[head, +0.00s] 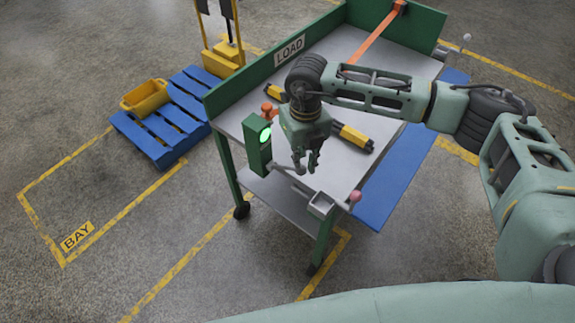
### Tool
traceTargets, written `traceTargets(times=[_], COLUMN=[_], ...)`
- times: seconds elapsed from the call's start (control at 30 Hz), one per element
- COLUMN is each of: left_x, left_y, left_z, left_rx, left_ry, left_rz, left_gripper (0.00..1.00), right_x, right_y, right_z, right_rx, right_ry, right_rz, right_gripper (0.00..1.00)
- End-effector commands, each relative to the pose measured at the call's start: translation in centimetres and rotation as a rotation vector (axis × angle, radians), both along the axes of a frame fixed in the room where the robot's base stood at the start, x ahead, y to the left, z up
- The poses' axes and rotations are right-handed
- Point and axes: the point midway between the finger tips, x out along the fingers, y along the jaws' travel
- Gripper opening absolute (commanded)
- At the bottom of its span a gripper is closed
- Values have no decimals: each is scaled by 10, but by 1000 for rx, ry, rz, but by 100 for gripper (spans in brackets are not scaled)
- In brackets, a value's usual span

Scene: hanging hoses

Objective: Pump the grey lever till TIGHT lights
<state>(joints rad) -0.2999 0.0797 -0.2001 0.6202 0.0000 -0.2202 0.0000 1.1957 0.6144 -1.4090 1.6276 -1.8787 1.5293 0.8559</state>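A green post box (257,146) at the cart's front left corner carries a round lamp (265,135), which glows green. I cannot read any word on it. A thin grey lever bar (286,174) runs from below the box toward a grey bracket (321,205) at the cart's front edge. A pink knob (355,197) sticks out right of the bracket. My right gripper (306,168) points down, just above the bar, fingers apart with nothing seen between them. I cannot tell whether it touches the bar. My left gripper is out of view.
The cart (281,194) has green end walls and a sign reading LOAD (290,50). An orange strap (375,34) and a yellow-black bar (352,137) lie on its top. A blue pallet (150,138) with a yellow bin (146,98) stands left. The BAY floor is clear.

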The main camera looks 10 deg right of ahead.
Motion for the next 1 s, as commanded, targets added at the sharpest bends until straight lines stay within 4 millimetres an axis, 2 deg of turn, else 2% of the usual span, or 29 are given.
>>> traceTargets(times=[0.57, 1.0], left_x=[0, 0], left_y=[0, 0], left_z=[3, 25], left_rx=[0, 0], left_ry=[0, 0], left_rz=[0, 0], left_gripper=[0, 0], right_x=[1, 1], right_y=[1, 1], right_z=[6, 48], right_rx=[1, 0], right_ry=[0, -1], right_rz=[0, 0], right_gripper=[11, 11])
